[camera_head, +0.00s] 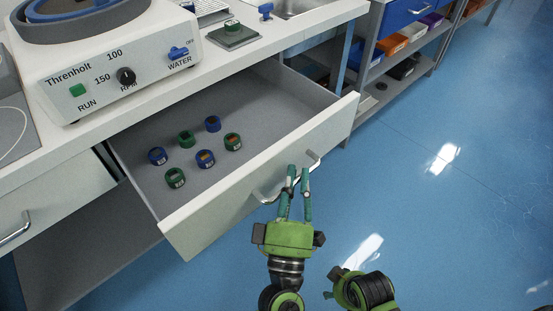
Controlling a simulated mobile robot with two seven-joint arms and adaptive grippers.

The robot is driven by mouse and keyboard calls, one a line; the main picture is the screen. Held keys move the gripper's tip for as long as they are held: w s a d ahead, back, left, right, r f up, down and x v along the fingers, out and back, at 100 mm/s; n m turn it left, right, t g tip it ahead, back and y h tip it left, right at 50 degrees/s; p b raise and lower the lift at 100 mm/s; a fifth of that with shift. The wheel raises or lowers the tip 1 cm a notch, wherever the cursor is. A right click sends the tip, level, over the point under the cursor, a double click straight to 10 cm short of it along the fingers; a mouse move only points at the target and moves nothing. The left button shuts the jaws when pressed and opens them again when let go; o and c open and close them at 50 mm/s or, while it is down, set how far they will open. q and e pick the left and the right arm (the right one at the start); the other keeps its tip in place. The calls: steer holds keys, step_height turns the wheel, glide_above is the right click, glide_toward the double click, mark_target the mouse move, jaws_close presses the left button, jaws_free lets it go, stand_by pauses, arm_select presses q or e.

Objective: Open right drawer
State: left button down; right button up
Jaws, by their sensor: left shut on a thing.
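The right drawer (262,92) stands pulled out from under the white bench, its grey inside open to view. Its white front panel (220,215) carries a curved metal handle (315,160). My left gripper (298,172) is in front of the panel, shut on the drawer handle, with its teal fingers around the bar. The fingers hide the middle of the handle. Several small green and blue ring-shaped pieces (176,177) lie in the drawer. My right arm shows only in part at the bottom, and its fingers are out of view.
A grinding machine (130,60) with a dial and buttons stands on the white bench (210,62). A left drawer (50,205) is closed, with its own metal handle (15,232). Shelves with bins (390,45) stand at the back right. The blue floor (450,220) to the right is clear.

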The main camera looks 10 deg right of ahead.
arm_select(q)
steer(key=shift+s+d, duration=0.45)
steer(key=shift+s, duration=0.15)
steer(key=shift+s+d, duration=0.4)
steer(key=shift+s, duration=0.2)
arm_select(e)
steer(key=shift+f, duration=0.35)
arm_select(q)
steer(key=c, duration=1.4)
jaws_free()
steer(key=v, duration=1.2)
